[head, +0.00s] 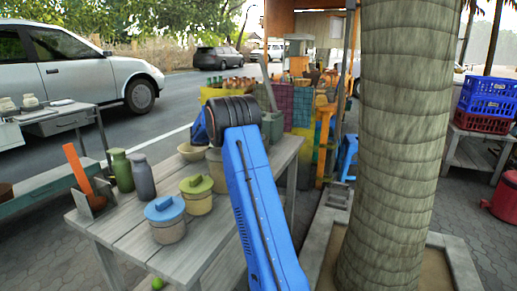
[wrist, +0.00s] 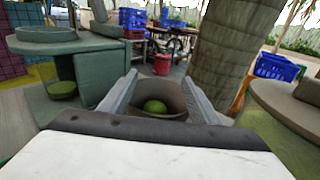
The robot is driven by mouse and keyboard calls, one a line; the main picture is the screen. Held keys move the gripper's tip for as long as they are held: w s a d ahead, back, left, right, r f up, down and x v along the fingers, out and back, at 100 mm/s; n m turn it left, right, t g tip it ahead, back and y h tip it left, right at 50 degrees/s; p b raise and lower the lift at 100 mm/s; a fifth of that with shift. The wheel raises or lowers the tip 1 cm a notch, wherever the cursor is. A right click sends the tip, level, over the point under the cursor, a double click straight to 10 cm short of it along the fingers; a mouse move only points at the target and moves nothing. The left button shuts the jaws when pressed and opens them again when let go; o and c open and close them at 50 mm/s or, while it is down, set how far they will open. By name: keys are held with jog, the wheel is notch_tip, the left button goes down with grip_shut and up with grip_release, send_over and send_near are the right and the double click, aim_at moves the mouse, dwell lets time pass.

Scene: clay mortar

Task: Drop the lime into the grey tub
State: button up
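In the wrist view, the green lime (wrist: 155,107) is inside a round grey-brown vessel (wrist: 172,96), which looks like the grey tub. My gripper (wrist: 161,77) has its two fingers spread wide apart, one at each side of the vessel in the picture. Nothing is visibly pinched between them; whether they touch the vessel I cannot tell. In the head view my blue arm hides the gripper. A grey-beige vessel (head: 214,163) is partly hidden behind the arm there; I cannot tell if it is the same one.
The wooden table (head: 125,222) holds a blue-lidded jar (head: 168,229), a green-lidded jar (head: 197,204), two bottles (head: 122,170) and a beige bowl (head: 190,152). A small green round thing (head: 157,283) shows below the table top. A thick palm trunk (head: 395,140) stands at right.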

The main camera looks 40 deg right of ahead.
jog(key=v, duration=1.7)
jog(key=shift+w+a, duration=0.15)
